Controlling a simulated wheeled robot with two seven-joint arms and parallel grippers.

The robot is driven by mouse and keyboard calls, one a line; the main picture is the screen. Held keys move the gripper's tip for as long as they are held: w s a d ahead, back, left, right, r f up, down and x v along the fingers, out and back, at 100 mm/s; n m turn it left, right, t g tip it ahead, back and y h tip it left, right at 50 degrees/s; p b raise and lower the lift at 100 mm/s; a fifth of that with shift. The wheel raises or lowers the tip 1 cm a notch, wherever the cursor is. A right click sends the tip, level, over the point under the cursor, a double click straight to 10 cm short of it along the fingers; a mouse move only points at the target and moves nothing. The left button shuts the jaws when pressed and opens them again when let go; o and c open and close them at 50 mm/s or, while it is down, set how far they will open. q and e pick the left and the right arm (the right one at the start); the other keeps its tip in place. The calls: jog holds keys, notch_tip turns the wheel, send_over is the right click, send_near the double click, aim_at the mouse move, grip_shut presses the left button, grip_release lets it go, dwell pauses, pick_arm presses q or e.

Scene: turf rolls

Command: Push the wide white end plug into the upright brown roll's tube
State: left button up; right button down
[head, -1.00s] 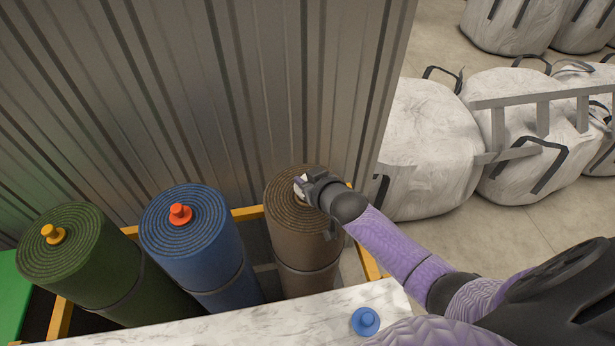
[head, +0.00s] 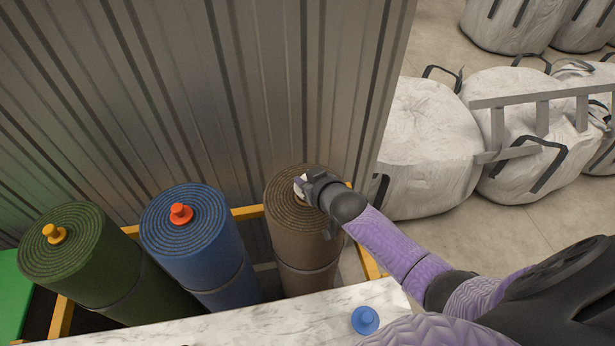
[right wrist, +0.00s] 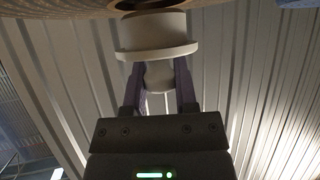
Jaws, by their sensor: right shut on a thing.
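The upright brown roll (head: 290,235) stands at the right end of the row of rolls, and its top end face shows. My right gripper (head: 305,186) is over the middle of that face, shut on the white end plug (head: 299,187). In the right wrist view the plug (right wrist: 157,35) has a wide flange and a knob between the two purple fingers (right wrist: 160,80). Its body points at the brown roll's end (right wrist: 85,6) and the tube opening at the picture's top edge. A good length of the body still shows outside. My left gripper is not in view.
A blue roll (head: 195,240) with a red plug (head: 181,213) and a green roll (head: 85,265) with a yellow plug (head: 54,233) stand to the left. A blue plug (head: 365,320) lies on the marble top (head: 270,325). A corrugated wall (head: 200,90) rises behind.

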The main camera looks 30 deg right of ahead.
jog(key=shift+f, duration=0.15)
jog(key=shift+f+b, duration=0.15)
jog(key=shift+b, duration=0.15)
jog(key=shift+r+p, duration=0.4)
jog(key=shift+p, duration=0.1)
dwell(0.3)
dwell(0.3)
